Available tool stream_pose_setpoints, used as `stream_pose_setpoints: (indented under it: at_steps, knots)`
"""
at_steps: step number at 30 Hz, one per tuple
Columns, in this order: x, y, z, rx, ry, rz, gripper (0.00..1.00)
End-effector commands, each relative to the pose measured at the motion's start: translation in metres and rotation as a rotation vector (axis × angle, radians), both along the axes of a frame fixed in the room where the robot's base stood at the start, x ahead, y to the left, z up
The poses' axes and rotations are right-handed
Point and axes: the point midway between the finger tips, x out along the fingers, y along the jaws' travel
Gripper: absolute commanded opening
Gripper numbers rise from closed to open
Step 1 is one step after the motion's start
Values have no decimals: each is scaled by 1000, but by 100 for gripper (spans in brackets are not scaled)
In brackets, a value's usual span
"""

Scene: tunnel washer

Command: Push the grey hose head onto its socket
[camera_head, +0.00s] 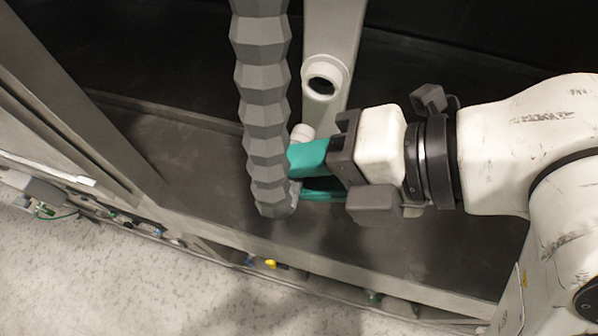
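The grey ribbed hose (262,100) hangs from the top of the view, and its lower end bends near the dark surface. A small pale piece at this end (295,190) is mostly hidden. My gripper (301,176) comes from the right, level with the hose's lower end. Its two teal fingers are apart from each other, and their tips reach the hose's right side. The hose hides the tips, so a grip on the hose head cannot be made out. A round pale socket with a dark opening (322,80) sits on a grey post above the gripper.
A pale stub (302,132) shows just right of the hose, below the socket; its role is unclear. The grey post (333,30) stands behind the hose. A metal frame beam (85,110) crosses the left side. The dark surface (190,150) left of the hose is clear.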

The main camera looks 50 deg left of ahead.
Motion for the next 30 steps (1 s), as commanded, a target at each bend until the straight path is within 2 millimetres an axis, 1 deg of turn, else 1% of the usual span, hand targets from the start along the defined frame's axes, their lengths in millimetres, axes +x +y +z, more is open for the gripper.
stream_pose_setpoints:
  at_steps: [30]
  knots:
    - [39, 24, -1, -1, 0, 1, 1]
